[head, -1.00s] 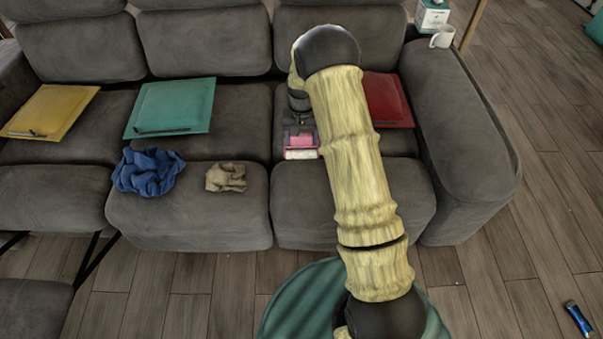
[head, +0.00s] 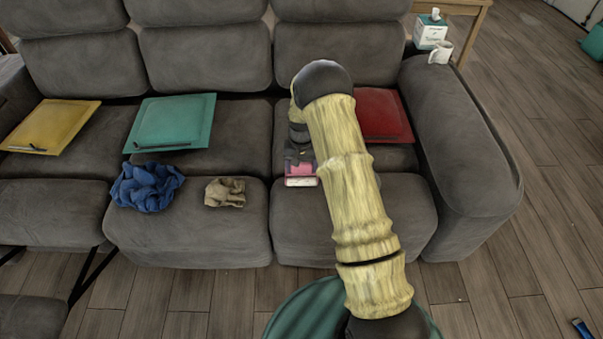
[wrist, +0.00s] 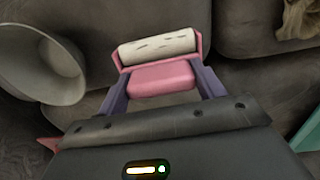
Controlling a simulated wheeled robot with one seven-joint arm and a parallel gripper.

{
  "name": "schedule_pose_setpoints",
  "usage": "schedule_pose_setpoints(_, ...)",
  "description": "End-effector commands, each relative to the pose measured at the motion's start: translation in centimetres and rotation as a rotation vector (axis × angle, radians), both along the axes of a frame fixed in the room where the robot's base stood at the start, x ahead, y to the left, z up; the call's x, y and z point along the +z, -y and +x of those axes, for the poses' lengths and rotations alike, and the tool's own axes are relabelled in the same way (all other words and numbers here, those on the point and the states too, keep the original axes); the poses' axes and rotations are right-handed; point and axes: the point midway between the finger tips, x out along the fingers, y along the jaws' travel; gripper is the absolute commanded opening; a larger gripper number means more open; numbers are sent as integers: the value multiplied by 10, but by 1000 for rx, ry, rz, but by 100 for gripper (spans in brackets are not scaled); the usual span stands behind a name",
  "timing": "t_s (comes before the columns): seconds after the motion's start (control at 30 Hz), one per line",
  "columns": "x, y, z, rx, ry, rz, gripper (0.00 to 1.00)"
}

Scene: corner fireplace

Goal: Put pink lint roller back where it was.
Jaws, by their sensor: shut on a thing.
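The pink lint roller (head: 301,171) with its white roll shows over the right seat of the grey sofa in the head view. In the wrist view the lint roller (wrist: 163,78) sits between the two purple fingers of my gripper (wrist: 164,84), with its white roll pointing away. My gripper (head: 300,158) is shut on the roller's pink body. My arm hides part of the gripper in the head view. I cannot tell how far the roller is above the seat.
A red tray (head: 385,115), a teal tray (head: 172,120) and a yellow tray (head: 52,125) lie on the sofa (head: 75,215). A blue cloth (head: 146,186) and a tan cloth (head: 225,192) lie near its front. A grey bowl (wrist: 42,65) stands left of the roller in the wrist view.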

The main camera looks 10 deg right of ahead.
Motion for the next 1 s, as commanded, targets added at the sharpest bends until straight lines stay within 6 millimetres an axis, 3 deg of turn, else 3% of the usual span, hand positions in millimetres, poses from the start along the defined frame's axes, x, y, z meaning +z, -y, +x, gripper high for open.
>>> schedule_pose_setpoints(0.23, -33, 0, -1, 0, -2, 0, 50)
schedule_pose_setpoints(0.67, -39, 0, 0, 0, -1, 0, 50)
schedule_pose_setpoints(0.7, -39, 0, 0, 0, -1, 0, 76)
schedule_pose_setpoints(0.77, -38, 0, 0, 0, -1, 0, 88)
schedule_pose_setpoints(1.0, -38, 0, 0, 0, -1, 0, 90)
